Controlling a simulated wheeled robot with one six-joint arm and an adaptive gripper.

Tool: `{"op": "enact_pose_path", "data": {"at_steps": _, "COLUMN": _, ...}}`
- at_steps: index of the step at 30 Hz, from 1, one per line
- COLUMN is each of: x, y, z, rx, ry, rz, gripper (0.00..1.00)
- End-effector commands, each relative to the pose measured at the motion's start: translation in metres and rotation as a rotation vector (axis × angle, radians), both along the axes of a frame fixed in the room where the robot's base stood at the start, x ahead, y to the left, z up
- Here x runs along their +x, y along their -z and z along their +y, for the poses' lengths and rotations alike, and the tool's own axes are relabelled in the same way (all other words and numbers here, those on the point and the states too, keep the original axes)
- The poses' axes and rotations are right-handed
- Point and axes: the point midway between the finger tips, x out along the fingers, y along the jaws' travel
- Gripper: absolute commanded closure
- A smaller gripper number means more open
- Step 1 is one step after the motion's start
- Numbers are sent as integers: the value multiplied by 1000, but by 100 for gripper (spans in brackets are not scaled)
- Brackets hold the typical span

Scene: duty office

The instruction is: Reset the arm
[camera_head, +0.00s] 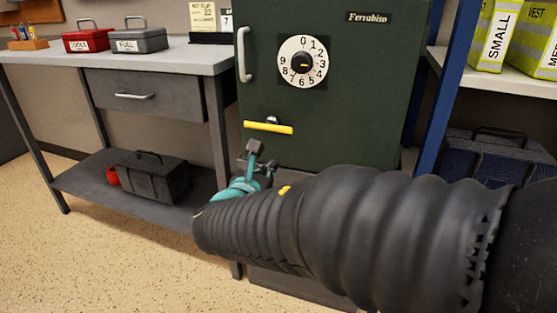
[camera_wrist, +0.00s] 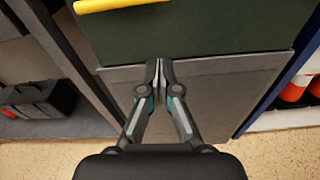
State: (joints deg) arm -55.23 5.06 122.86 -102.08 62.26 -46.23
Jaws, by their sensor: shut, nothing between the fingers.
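My arm reaches in from the right of the head view, in a black ribbed sleeve. My gripper (camera_head: 256,160) shows past the sleeve's end, in front of the lower part of a dark green safe (camera_head: 340,120); the sleeve hides part of it. In the wrist view my gripper (camera_wrist: 159,68) has its two fingers together at the tips, with nothing between them. It is in front of the grey base (camera_wrist: 215,90) under the safe, below the yellow handle (camera_wrist: 115,4). The yellow handle also shows in the head view (camera_head: 268,127).
The safe has a white number dial (camera_head: 302,62). A grey workbench (camera_head: 150,62) on the left holds a red box (camera_head: 88,41) and a grey box (camera_head: 139,39); a black toolbox (camera_head: 150,177) is on its lower shelf. A blue-posted shelf (camera_head: 440,90) stands right. Floor at left (camera_head: 90,250) is clear.

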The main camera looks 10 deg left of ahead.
Motion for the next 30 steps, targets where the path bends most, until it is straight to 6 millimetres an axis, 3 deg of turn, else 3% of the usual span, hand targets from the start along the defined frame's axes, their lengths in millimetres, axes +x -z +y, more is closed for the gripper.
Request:
{"op": "enact_pose_path", "data": {"at_steps": 12, "x": -2, "y": 0, "z": 0, "rx": 9, "ry": 1, "rz": -1, "gripper": 100}}
{"op": "enact_pose_path", "data": {"at_steps": 17, "x": -4, "y": 10, "z": -4, "rx": 136, "ry": 39, "rz": 31, "gripper": 100}}
{"op": "enact_pose_path", "data": {"at_steps": 23, "x": -30, "y": 66, "z": -36, "rx": 420, "ry": 245, "rz": 203, "gripper": 100}}
{"op": "enact_pose_path", "data": {"at_steps": 30, "x": -78, "y": 102, "z": -111, "rx": 871, "ry": 667, "rz": 355, "gripper": 100}}
